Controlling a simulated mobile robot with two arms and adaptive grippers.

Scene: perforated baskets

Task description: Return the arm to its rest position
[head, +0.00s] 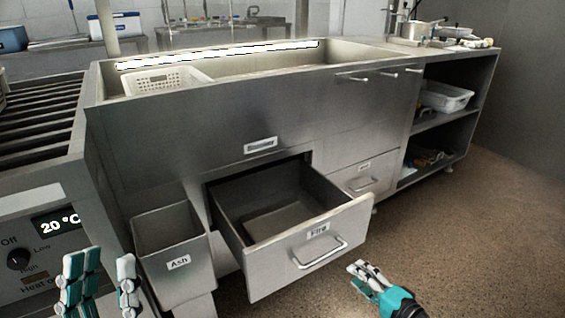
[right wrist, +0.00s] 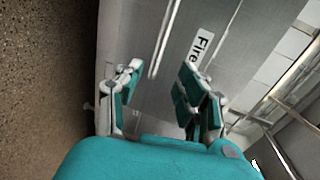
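My right gripper (head: 362,276) is low in front of the open drawer, to the right of its handle. In the right wrist view the right gripper (right wrist: 160,85) has its two fingers spread with nothing between them. The drawer (head: 340,225), labelled "Fire", is pulled out and looks empty inside. Its bar handle (head: 320,253) also shows in the right wrist view (right wrist: 163,40), beyond the fingertips and apparently clear of them. My left gripper (head: 100,268) stands upright at the bottom left with its fingers apart and empty.
A metal bin (head: 170,235) labelled "Ash" stands left of the drawer. A grill unit (head: 45,200) with a knob is at the left. A white perforated basket (head: 165,80) sits in the counter trough. Shelves at right hold a white container (head: 445,97). The floor (head: 490,230) at right is clear.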

